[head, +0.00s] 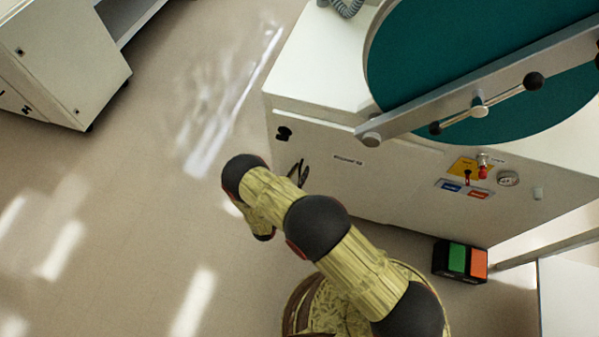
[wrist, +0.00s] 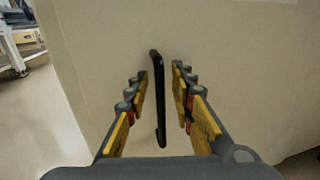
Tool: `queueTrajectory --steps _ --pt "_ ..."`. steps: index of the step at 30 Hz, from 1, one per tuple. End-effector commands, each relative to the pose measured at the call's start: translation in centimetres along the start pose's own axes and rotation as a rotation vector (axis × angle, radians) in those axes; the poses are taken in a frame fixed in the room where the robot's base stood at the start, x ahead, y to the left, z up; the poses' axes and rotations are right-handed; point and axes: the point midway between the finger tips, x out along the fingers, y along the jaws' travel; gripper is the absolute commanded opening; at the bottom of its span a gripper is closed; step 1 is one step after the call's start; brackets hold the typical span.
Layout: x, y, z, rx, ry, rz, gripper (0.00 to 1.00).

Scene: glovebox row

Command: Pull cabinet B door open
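In the wrist view a black upright bar handle (wrist: 158,100) stands on a plain beige panel (wrist: 230,60). My gripper (wrist: 160,78) is open, with its yellow-padded fingers on either side of the handle. A gap shows between the handle and each finger row. In the head view my arm reaches to the front of a white cabinet unit (head: 380,178), near its left end. My gripper there is mostly hidden behind my wrist. I see no readable letter B on the panel. The panel looks flat, and no door gap shows.
A large teal round door (head: 480,55) with a grey bar tops the unit. Valves and a gauge (head: 508,178) sit on its front. A green and orange box (head: 461,261) stands on the floor. Another white cabinet (head: 65,65) is at upper left. Floor between is clear.

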Motion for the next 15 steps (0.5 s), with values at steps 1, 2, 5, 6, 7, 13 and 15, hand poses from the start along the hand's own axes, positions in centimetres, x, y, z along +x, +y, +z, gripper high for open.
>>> queueTrajectory --steps 1,2,5,6,7,13,15 --pt "0.00 0.01 0.03 0.000 0.000 0.000 0.24" --pt "-0.01 0.01 0.03 0.000 0.000 0.000 0.24" --pt "-0.01 0.01 0.03 0.000 0.000 0.000 0.23" --pt "-0.01 0.01 0.03 0.000 0.000 0.000 0.20" --pt "-0.01 0.01 0.03 0.000 0.000 0.000 0.19" --pt "-0.02 0.00 0.02 0.000 0.000 0.000 0.07" --pt "-0.02 0.00 0.02 0.000 0.000 0.000 0.03"
